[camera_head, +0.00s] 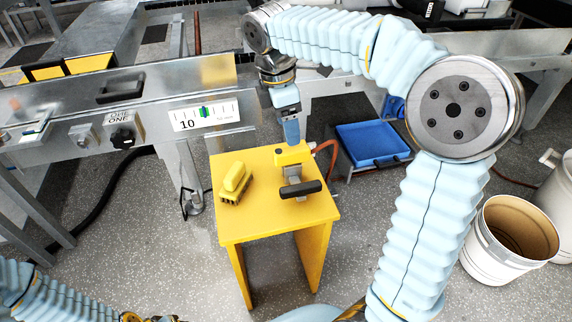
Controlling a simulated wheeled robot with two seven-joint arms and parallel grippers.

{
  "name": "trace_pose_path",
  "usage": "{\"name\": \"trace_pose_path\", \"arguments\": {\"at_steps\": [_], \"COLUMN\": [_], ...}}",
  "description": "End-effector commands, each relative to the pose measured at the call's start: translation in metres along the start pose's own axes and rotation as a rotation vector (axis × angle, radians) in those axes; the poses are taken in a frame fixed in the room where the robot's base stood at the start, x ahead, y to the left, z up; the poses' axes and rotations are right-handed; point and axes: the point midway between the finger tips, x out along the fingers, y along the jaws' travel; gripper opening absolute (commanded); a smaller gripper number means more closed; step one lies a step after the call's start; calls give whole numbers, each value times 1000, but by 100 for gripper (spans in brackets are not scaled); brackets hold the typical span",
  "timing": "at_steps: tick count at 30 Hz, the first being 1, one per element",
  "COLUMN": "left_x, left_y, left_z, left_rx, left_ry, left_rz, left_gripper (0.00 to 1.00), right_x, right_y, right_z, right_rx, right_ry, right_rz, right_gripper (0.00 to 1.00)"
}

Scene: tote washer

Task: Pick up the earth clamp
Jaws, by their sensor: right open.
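A yellow stool (234,221) stands in the middle of the view. What looks like the earth clamp (296,172) is on its top, towards the right and back. It has a yellow body, a grey metal part and a black bar handle at the front; an orange-red cable runs off behind it to the right. My right gripper (291,140) points down from above and is open, close over the back end of the yellow body. I cannot tell whether it touches it.
A yellow brush (235,183) lies on the stool's left side. A blue tray (370,143) is behind right, and a white bucket (490,258) stands on the floor at the right.

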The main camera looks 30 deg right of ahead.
Motion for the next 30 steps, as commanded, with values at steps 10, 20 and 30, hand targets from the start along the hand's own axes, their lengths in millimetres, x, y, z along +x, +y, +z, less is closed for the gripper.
{"name": "trace_pose_path", "arguments": {"at_steps": [10,20,30], "left_x": [12,21,22], "left_y": [-8,-13,-12], "left_z": [-2,-2,-2], "left_rx": [-6,-7,-6], "left_ry": [6,7,6], "left_rz": [-6,-6,-5], "left_gripper": [51,51,51], "right_x": [59,104,112], "right_y": [0,3,3], "right_z": [0,-2,-2], "right_rx": [1,2,1], "right_ry": [-1,0,0], "right_rz": [-1,-3,0], "right_gripper": [68,68,67]}}
